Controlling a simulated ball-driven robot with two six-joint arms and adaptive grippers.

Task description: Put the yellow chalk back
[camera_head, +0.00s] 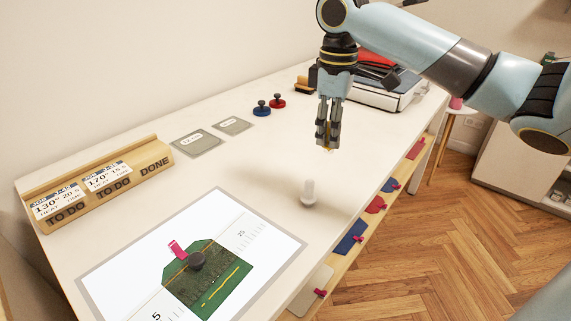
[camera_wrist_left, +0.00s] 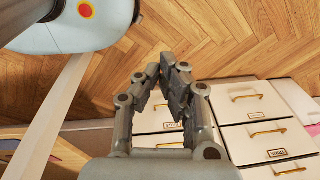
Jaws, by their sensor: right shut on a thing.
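My right gripper (camera_head: 327,141) is in the head view, pointing down above the table's right part. It is shut on a small yellow piece, taken to be the yellow chalk (camera_head: 328,150). Only a bit of it shows below the fingertips; the rest is hidden between the fingers. A small white upright holder-like piece (camera_head: 309,194) stands on the table nearer to me, below the gripper and apart from it. My left gripper (camera_wrist_left: 160,68) shows only in the left wrist view. Its fingertips meet and hold nothing visible, with floor and drawers behind.
A wooden rack (camera_head: 95,187) with cards stands at the left. Blue (camera_head: 261,108) and red (camera_head: 277,101) knobs stand farther back. The tabletop around the white piece is clear.

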